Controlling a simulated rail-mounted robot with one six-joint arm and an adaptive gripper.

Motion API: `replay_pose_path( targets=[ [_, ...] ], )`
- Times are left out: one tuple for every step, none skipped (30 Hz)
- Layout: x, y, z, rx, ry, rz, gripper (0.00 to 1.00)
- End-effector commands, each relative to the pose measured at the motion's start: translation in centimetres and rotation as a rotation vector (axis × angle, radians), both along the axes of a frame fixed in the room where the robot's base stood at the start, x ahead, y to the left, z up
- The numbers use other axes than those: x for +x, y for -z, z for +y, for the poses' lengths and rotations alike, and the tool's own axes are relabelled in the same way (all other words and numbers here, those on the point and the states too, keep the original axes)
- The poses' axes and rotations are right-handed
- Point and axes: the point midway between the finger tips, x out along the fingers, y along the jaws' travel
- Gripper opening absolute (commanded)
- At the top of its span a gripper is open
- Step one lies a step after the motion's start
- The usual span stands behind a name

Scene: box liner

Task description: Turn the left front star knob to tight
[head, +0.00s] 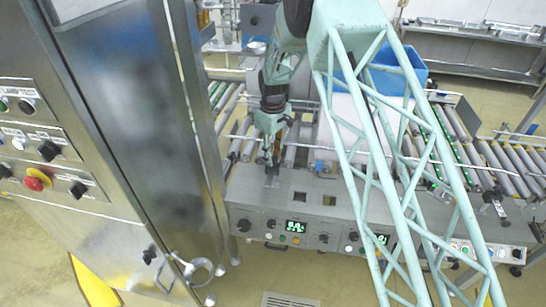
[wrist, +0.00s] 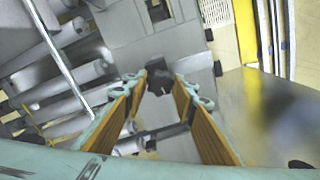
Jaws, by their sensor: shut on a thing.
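The star knob (wrist: 157,84) is dark and lobed, and sits on the grey machine top in the wrist view. My gripper (wrist: 157,90) reaches down to it, with one orange-padded finger on each side, and is shut on it. In the head view, my gripper (head: 270,160) points down at the left part of the control box's top, near its back edge. The knob is mostly hidden by the fingers there. I cannot tell from these frames how far the knob is turned.
The control box front (head: 262,226) carries several knobs, buttons and lit displays. Roller conveyors (head: 499,165) run behind and to the right. A steel cabinet (head: 130,110) stands close on the left. A blue bin (head: 402,78) is at the back, partly behind my arm.

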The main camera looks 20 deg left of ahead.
Motion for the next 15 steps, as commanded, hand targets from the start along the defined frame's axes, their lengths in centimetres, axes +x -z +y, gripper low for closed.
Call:
replay_pose_path(
  targets=[
    [-0.01, 0.00, -0.01, 0.000, 0.036, 0.000, 0.15],
    [-0.02, 0.00, 0.00, 0.000, 0.060, 0.000, 0.15],
    [-0.02, 0.00, 0.00, 0.000, 0.092, 0.000, 0.15],
    [-0.02, 0.00, 0.00, 0.000, 0.116, 0.000, 0.15],
    [-0.02, 0.00, 0.00, 0.000, 0.140, 0.000, 0.15],
    [-0.03, 0.00, 0.00, 0.000, 0.172, 0.000, 0.15],
    [-0.03, 0.00, 0.00, 0.000, 0.195, 0.000, 0.15],
    [-0.03, 0.00, 0.01, 0.000, 0.219, 0.000, 0.15],
    [-0.04, 0.00, 0.01, 0.000, 0.250, 0.000, 0.15],
    [-0.04, 0.00, 0.01, 0.000, 0.275, 0.000, 0.15],
    [-0.04, 0.00, 0.01, 0.000, 0.299, 0.000, 0.15],
    [-0.04, 0.00, 0.01, 0.000, 0.330, 0.000, 0.15],
    [-0.05, 0.00, 0.02, 0.000, 0.354, 0.000, 0.15],
    [-0.05, 0.00, 0.02, 0.000, 0.377, 0.000, 0.15],
    [-0.05, 0.00, 0.02, 0.000, 0.409, 0.000, 0.15]
  ],
)
